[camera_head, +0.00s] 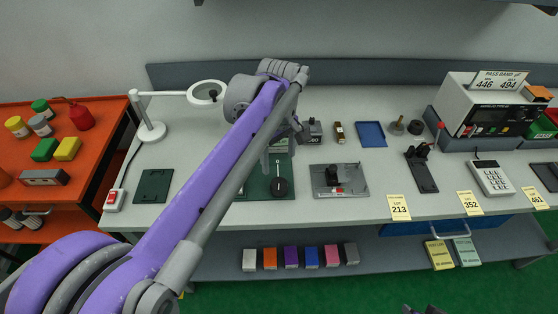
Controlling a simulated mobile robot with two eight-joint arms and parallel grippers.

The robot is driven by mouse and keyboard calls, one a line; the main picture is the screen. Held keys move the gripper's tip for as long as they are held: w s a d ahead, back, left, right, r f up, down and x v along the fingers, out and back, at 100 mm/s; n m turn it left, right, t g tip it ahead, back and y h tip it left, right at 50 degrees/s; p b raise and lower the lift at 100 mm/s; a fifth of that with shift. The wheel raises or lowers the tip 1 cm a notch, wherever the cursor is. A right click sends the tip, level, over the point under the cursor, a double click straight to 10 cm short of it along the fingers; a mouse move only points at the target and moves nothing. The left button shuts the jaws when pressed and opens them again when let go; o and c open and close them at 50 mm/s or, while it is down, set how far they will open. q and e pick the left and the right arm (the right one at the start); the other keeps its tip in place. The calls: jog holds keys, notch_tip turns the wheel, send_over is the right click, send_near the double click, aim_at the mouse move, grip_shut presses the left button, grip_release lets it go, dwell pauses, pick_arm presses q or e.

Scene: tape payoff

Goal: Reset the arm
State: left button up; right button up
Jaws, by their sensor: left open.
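My left arm, purple and grey, reaches in from the lower left across the workbench (385,205). Its wrist bends down near the back of the bench. My left gripper (281,146) hangs above the green plate (258,187) with the black round-ended tool (280,187). It is open, and I see nothing held in it. The arm hides part of its fingers and part of the bench behind. My right gripper is not clearly in view; only a small dark piece shows at the bottom edge.
A white magnifier lamp (152,131) stands left of the arm. A grey fixture plate (352,187), a blue tray (372,134), a black stapler-like device (421,170) and a PASS BAND tester (485,108) are to the right. An orange cart (90,150) is at left.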

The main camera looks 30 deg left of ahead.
dwell(0.4)
pick_arm(q)
jog(key=s+d+f+m+t, duration=0.2)
jog(key=s+d+f+m, duration=0.1)
jog(key=s+f+m, duration=0.2)
jog(key=s+d+f+m+t, duration=0.3)
jog(key=s+f+m, duration=0.3)
jog(key=s+m, duration=0.3)
jog(key=shift+s+d+f, duration=0.15)
jog(key=shift+s+d, duration=0.25)
jog(key=shift+s, duration=0.3)
jog(key=shift+a, duration=0.15)
